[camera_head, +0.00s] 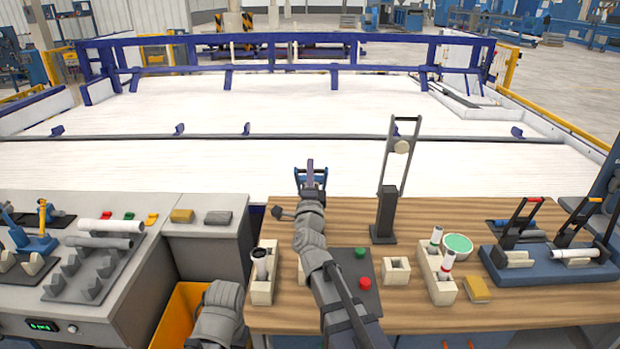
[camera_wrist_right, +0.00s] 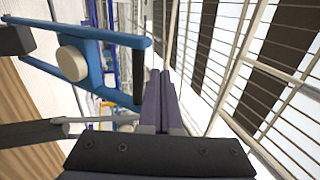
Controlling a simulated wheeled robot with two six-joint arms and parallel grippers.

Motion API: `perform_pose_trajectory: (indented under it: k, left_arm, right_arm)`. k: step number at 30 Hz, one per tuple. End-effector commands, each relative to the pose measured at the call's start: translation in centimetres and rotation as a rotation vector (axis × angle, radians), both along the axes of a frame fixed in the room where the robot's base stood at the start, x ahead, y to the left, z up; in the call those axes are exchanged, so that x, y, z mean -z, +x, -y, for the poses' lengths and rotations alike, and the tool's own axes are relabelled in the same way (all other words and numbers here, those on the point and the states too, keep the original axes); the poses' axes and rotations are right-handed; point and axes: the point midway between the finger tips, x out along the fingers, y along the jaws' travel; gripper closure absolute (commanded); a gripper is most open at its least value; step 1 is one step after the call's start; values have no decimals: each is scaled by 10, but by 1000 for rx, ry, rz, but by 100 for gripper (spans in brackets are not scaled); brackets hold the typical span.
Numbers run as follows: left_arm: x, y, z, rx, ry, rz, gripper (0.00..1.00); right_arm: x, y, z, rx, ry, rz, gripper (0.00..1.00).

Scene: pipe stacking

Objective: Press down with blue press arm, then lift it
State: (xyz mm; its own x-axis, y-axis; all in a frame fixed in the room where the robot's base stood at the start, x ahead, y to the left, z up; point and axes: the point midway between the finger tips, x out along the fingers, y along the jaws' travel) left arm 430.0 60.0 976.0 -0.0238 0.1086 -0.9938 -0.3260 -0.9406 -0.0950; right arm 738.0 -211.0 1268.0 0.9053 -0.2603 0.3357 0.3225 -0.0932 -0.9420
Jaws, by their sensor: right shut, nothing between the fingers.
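The blue press arm (camera_wrist_right: 108,72) shows best in the right wrist view: a blue frame with a beige disc and a black crossbar at one end. In the head view only bits of blue (camera_head: 299,177) show around my right gripper (camera_head: 311,169); my arm hides the rest. The frame appears raised. My right gripper, with purple fingers (camera_wrist_right: 158,100), is shut and empty. Its fingers lie close beside the crossbar end; I cannot tell whether they touch. My left gripper is not in view.
A grey press (camera_head: 387,212) with raised rails and a beige disc stands right of my right arm. The wooden table (camera_head: 420,315) also holds a dark panel with buttons, beige holders and a blue clamp fixture (camera_head: 545,268). A grey bench (camera_head: 130,300) stands left.

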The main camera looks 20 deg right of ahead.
Motion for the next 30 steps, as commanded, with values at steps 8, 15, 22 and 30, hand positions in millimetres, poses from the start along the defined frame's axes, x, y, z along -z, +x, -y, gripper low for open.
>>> perform_pose_trajectory:
  k: [8,15,22,30]
  left_arm:
    - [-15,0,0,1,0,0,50]
    - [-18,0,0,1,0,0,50]
    - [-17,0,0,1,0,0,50]
    - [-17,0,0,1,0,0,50]
  right_arm:
    - [-15,39,11,0,0,0,100]
    - [-17,48,14,0,0,-1,100]
    - [-17,48,14,0,0,0,100]
    - [-17,48,14,0,0,0,100]
